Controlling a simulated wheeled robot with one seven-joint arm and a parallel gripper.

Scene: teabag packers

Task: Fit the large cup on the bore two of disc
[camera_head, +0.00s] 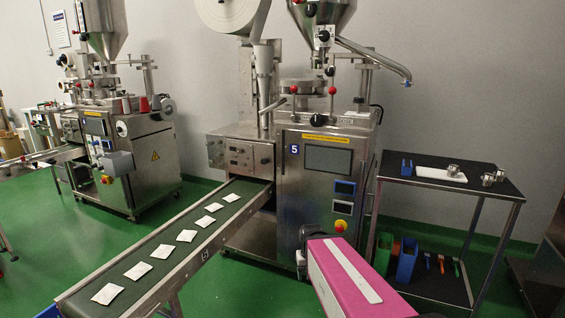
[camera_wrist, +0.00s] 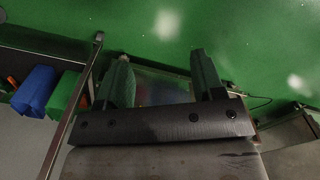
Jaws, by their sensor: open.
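Small metal cups stand on the black top of the cart at the right in the head view: one cup (camera_head: 453,170) on a white board (camera_head: 441,175), and others (camera_head: 489,179) close together to its right. I cannot tell from their size here which is the large one. The disc (camera_head: 302,87) sits on the machine marked 5, under the metal hopper; its bores are too small to make out. My gripper (camera_wrist: 158,62) is open in the wrist view, with nothing held between its two fingers. It is away from both the cups and the disc.
Blue blocks (camera_head: 406,168) stand at the left of the cart top (camera_head: 432,187). Blue (camera_head: 408,259) and green bins and tools lie on its lower shelf. A conveyor (camera_head: 165,249) with several teabags runs from the machine (camera_head: 318,190) toward the lower left. A second machine (camera_head: 140,165) stands far left.

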